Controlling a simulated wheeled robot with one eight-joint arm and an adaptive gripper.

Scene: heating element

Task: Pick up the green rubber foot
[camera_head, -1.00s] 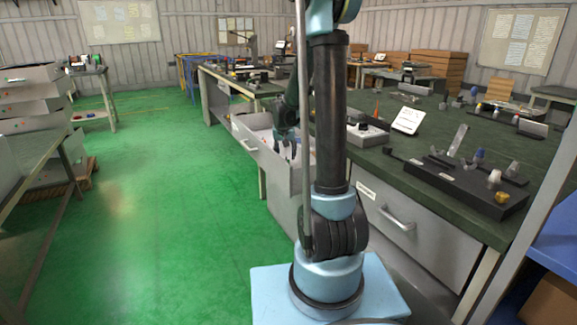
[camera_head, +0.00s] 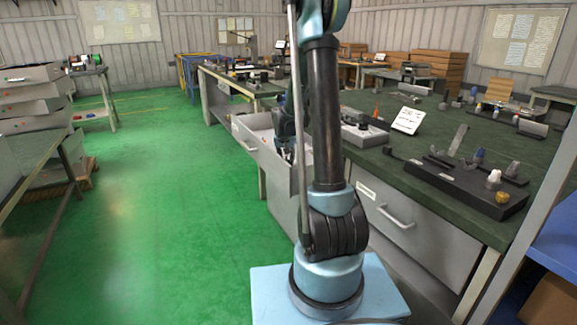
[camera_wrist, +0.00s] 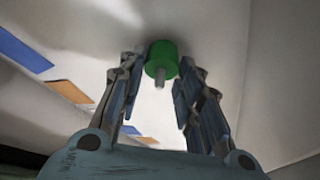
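The green rubber foot (camera_wrist: 161,57) shows in the wrist view as a short green cylinder with a metal stud pointing toward the camera. It lies on the pale drawer floor. My gripper (camera_wrist: 162,62) has its two fingers spread, one on each side of the foot at the fingertips. A narrow gap seems to show on the left, and I cannot tell whether the right finger touches it. In the head view my gripper (camera_head: 286,152) is down in the open drawer (camera_head: 252,143), partly hidden by my arm. The foot cannot be made out there.
Pale drawer walls rise close around the fingers. Blue strips (camera_wrist: 25,50) and an orange strip (camera_wrist: 69,91) show at left in the wrist view. The dark green bench top (camera_head: 430,128) carries a black block with knobs (camera_head: 470,185) and a white sign (camera_head: 408,120).

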